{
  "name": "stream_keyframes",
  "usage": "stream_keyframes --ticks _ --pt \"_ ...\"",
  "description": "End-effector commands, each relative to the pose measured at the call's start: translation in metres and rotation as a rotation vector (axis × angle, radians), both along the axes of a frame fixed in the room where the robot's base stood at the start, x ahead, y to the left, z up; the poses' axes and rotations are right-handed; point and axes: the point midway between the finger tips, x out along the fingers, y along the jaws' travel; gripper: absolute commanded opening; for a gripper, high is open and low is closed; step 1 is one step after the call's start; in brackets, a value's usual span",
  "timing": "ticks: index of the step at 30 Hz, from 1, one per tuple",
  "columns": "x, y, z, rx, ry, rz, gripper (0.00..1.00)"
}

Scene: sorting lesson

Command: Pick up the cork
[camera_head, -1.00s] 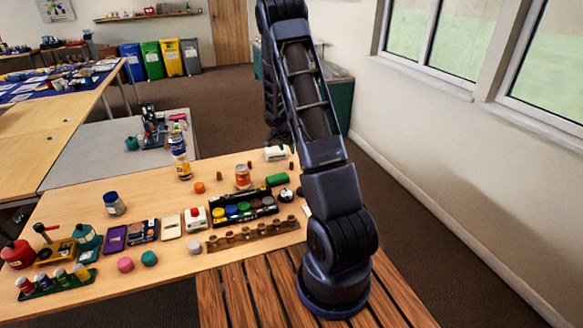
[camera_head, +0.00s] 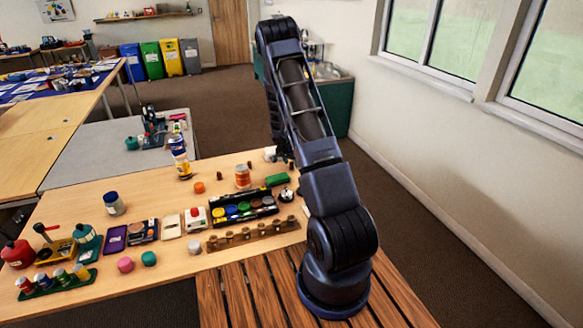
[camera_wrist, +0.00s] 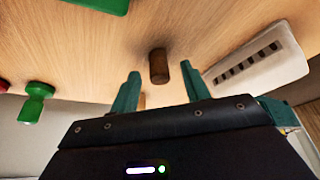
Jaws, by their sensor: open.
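The cork (camera_wrist: 158,66) is a small brown cylinder that appears upright on the wooden table, in the middle of the wrist view. My gripper (camera_wrist: 160,72) is open, with one green finger seen on each side of the cork. The cork shows just between and past the fingertips, and neither finger seems to touch it. In the head view my arm reaches over the far right end of the table, and the gripper is mostly hidden behind it. A small brown piece (camera_head: 249,164) also stands there; I cannot tell whether it is this cork.
A white slotted box (camera_wrist: 262,63) lies close to the right finger. A green block (camera_wrist: 104,4) is at the top left and a green object (camera_wrist: 36,101) at the left.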

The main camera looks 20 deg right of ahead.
Motion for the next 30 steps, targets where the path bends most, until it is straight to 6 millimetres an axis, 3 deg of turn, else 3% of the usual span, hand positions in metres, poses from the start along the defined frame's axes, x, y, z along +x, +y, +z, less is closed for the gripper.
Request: stream_keyframes --ticks 4,12,13,20,30 --pt "0.0032 -0.0042 -0.0108 0.000 0.000 0.000 0.47" --pt "0.0039 -0.0046 -0.0128 0.000 0.000 -0.001 0.47" --pt "0.0039 -0.0046 -0.0127 0.000 0.000 -0.001 0.45" --pt "0.0038 -0.0046 -0.0126 0.000 0.000 -0.001 0.00" --pt "0.0038 -0.0046 -0.0120 0.000 0.000 -0.001 0.00"
